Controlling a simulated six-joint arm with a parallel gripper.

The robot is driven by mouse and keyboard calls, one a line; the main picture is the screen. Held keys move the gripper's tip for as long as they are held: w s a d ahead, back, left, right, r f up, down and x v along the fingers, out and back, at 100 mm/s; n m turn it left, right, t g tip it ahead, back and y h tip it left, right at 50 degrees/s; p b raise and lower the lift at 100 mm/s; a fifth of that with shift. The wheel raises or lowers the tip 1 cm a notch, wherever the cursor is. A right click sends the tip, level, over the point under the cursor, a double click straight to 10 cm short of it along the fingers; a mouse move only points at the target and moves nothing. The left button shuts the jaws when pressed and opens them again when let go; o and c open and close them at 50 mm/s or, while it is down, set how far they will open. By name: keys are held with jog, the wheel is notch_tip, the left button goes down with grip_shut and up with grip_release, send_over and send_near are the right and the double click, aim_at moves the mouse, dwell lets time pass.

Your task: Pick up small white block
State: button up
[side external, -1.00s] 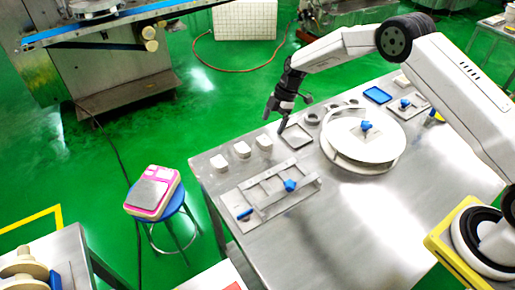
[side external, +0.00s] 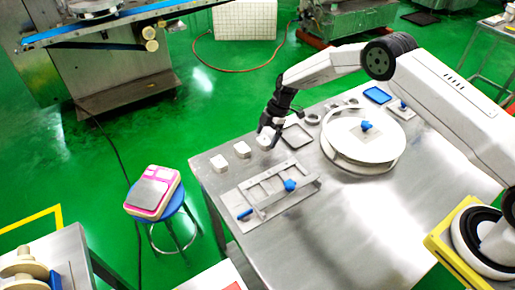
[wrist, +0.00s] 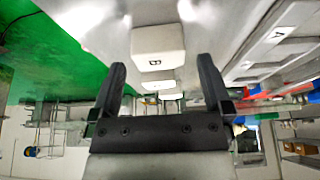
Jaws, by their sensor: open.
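Three small white blocks stand in a row along the far left edge of the metal table in the side external view: a left one (side external: 218,163), a middle one (side external: 242,149) and a right one (side external: 264,142). My gripper (side external: 268,130) is low over the right block, partly hiding it; I cannot tell whether they touch. In the wrist view my gripper (wrist: 160,78) is open, with its two dark fingers spread apart. A white block marked with a dark letter (wrist: 158,43) shows ahead, centred between them.
A metal frame fixture with a blue knob (side external: 290,185) lies in front of the blocks. A dark-rimmed square tray (side external: 297,136) is just right of my gripper, and a large round white drum (side external: 362,145) stands beyond. The table's front is clear.

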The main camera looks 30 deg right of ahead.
jog(key=shift+x, duration=1.2)
jog(key=c, duration=1.2)
